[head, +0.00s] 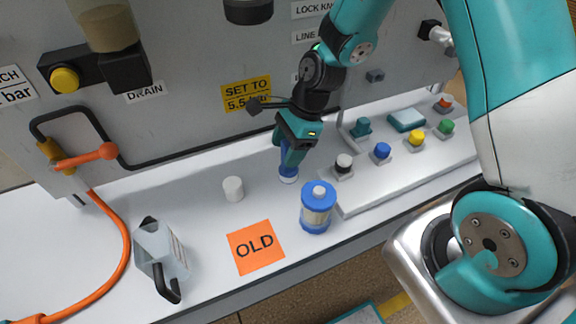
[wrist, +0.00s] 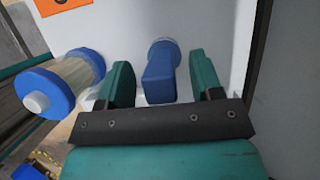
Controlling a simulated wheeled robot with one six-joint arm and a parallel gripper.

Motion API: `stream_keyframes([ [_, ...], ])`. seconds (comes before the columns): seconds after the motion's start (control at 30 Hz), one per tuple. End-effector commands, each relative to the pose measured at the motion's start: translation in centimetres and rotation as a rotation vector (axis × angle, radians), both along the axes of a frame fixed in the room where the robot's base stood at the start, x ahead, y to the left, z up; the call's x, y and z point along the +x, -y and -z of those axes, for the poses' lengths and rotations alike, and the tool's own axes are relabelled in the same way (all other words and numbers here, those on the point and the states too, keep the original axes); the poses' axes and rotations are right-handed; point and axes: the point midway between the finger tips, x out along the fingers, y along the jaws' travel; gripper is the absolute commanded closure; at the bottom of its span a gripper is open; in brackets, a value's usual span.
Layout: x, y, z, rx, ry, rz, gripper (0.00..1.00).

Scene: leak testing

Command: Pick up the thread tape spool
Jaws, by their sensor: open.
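My gripper (head: 290,160) points down at the bench, its jaws open. In the wrist view the two teal fingers (wrist: 163,82) stand on either side of a blue piece (wrist: 160,78) with a rounded, paler end. A gap shows between it and each finger. In the head view this blue piece (head: 289,173) sits on the bench below the fingers, partly hidden by them, with a pale base. A plain white cylinder (head: 233,189) stands on the bench left of my gripper. I cannot tell for sure which of these two is the thread tape spool.
A blue-capped canister (head: 317,208) stands close in front of my gripper; the wrist view shows it left of the fingers (wrist: 65,80). An orange OLD mat (head: 256,246) lies bare. The panel wall rises behind.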

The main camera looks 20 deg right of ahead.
Motion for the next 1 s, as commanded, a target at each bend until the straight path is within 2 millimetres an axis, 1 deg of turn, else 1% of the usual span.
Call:
stream_keyframes([
  [0.1, -0.1, -0.4, 0.9, -0.001, -0.001, 0.0, 0.4],
  [0.33, 0.0, -0.4, 1.0, -0.001, 0.002, 0.001, 0.4],
  [0.37, 0.0, -0.4, 1.0, -0.001, 0.002, 0.001, 0.47],
  [0.4, 0.0, -0.4, 1.0, -0.001, 0.002, 0.001, 0.56],
  [0.47, 0.0, -0.4, 1.0, -0.001, 0.002, 0.001, 0.7],
  [0.5, 0.0, -0.4, 1.0, -0.001, 0.002, 0.001, 0.8],
  [0.6, 0.0, -0.4, 1.0, -0.001, 0.001, 0.0, 1.0],
  [0.87, 0.0, -0.4, 0.8, 0.0, 0.002, 0.001, 1.0],
  [0.93, 0.0, -0.4, 0.3, 0.0, 0.003, 0.0, 1.0],
  [1.0, 0.1, -0.4, -0.7, 0.0, 0.006, 0.001, 1.0],
])
